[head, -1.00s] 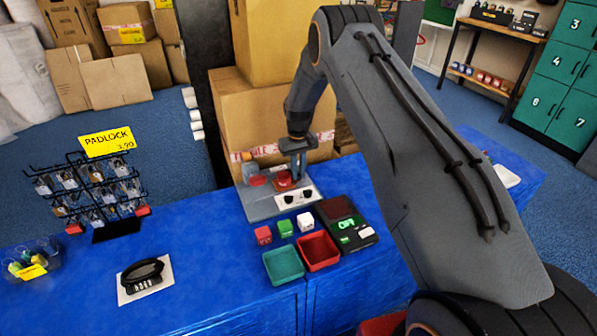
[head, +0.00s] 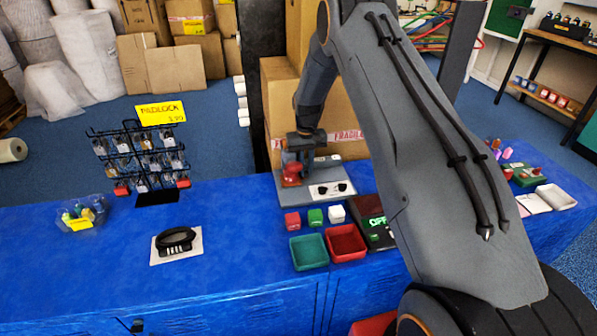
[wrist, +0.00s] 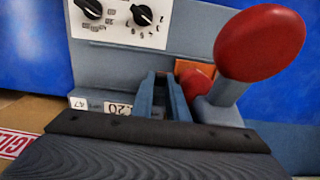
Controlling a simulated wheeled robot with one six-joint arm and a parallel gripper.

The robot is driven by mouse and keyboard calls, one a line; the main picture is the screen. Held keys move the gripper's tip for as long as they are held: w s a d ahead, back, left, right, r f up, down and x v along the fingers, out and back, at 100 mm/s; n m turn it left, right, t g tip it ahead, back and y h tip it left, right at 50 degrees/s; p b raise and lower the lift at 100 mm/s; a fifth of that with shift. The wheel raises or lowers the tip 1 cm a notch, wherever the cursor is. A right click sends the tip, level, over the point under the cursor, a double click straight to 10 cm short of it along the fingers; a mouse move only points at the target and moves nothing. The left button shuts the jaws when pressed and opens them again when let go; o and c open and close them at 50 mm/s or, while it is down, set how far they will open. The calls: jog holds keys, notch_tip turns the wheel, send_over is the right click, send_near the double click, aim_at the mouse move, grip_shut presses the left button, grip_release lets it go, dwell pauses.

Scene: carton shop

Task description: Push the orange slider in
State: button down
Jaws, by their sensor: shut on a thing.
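A grey control board (head: 295,197) stands on the blue counter. In the wrist view, my gripper (wrist: 165,82) is over the board, its two blue-grey fingers close together. The orange slider (wrist: 203,67) shows as a small orange patch right beside the fingers, partly covered by a red part (wrist: 190,75). What lies between the fingertips is mostly hidden. A large red ball knob (wrist: 258,42) on a grey stalk stands close on the right. In the head view, my gripper (head: 300,158) is low at the board's back left, and I cannot make out the slider there.
A white plate with black dials (wrist: 122,20) is on the board. Several small cubes (head: 315,216), a green tray (head: 309,264) and a red tray (head: 362,241) lie in front. Cartons (head: 345,110) stand close behind. A padlock rack (head: 140,155) is to the left.

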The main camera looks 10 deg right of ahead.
jog(key=shift+w+a, duration=0.1)
jog(key=shift+a, duration=0.05)
jog(key=c, duration=2)
grip_release()
jog(key=shift+a, duration=0.15)
notch_tip(320, 180, up, 8)
jog(key=shift+f+b, duration=0.1)
jog(key=shift+b, duration=1)
